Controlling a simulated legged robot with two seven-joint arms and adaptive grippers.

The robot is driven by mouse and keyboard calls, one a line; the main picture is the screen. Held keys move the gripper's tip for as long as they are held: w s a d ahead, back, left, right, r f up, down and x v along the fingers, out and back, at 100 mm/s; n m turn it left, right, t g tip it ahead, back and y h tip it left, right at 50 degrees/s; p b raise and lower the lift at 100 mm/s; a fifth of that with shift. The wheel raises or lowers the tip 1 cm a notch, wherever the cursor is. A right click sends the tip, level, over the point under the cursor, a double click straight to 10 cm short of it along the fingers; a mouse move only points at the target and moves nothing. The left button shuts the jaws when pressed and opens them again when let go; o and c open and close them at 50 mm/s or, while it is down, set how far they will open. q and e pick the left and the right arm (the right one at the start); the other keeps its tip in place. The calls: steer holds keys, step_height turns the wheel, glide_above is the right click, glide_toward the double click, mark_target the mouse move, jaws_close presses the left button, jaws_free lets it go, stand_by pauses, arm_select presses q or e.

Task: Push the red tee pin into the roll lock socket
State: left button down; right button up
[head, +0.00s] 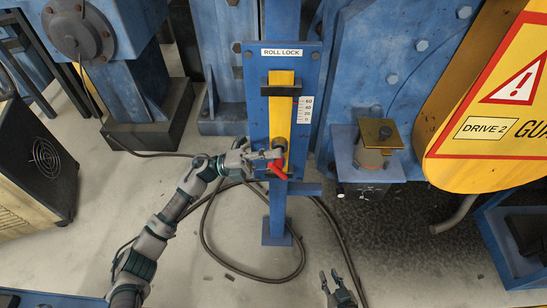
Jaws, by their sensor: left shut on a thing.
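The blue roll lock panel (255,58) stands upright on a post in the centre, with a "ROLL LOCK" label at its top. A yellow bar (281,118) runs down it beside a white number scale (302,109). The red tee pin (279,170) shows at the lower part of the panel, its red handle angled. My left gripper (268,155) reaches in from the left and is shut on the pin at the panel's lower end. The gripper hides part of the pin, and the socket cannot be made out clearly. My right gripper (336,282) is low in the picture, open and empty, apart from the panel.
A yellow "DRIVE 2" guard (490,110) stands at the right. A blue bracket with a brass-coloured block (380,134) is right of the panel. A black cable (208,240) loops on the floor around the post. A vented box (38,165) stands at the left.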

arm_select(q)
steer(key=shift+r+n+t+y+p, duration=0.45)
steer(key=shift+t+p, duration=0.35)
steer(key=shift+p, duration=0.65)
arm_select(e)
steer(key=shift+t, duration=0.3)
steer(key=shift+w+r, duration=0.15)
steer(key=shift+r, duration=0.95)
steer(key=shift+w+r, duration=0.15)
steer(key=shift+r, duration=0.9)
arm_select(q)
steer(key=shift+w+d+f, duration=0.1)
steer(key=shift+w+f, duration=0.15)
steer(key=shift+w, duration=0.05)
arm_select(e)
steer(key=shift+f, duration=0.3)
arm_select(q)
steer(key=shift+w+b, duration=0.6)
steer(key=shift+b, duration=0.05)
arm_select(e)
steer(key=shift+s+f, duration=0.1)
steer(key=shift+f, duration=0.45)
arm_select(q)
steer(key=c, duration=0.8)
jaws_free()
steer(key=v, duration=1.2)
steer(key=shift+w+f, duration=0.1)
steer(key=shift+w, duration=0.05)
arm_select(e)
steer(key=shift+s, duration=0.1)
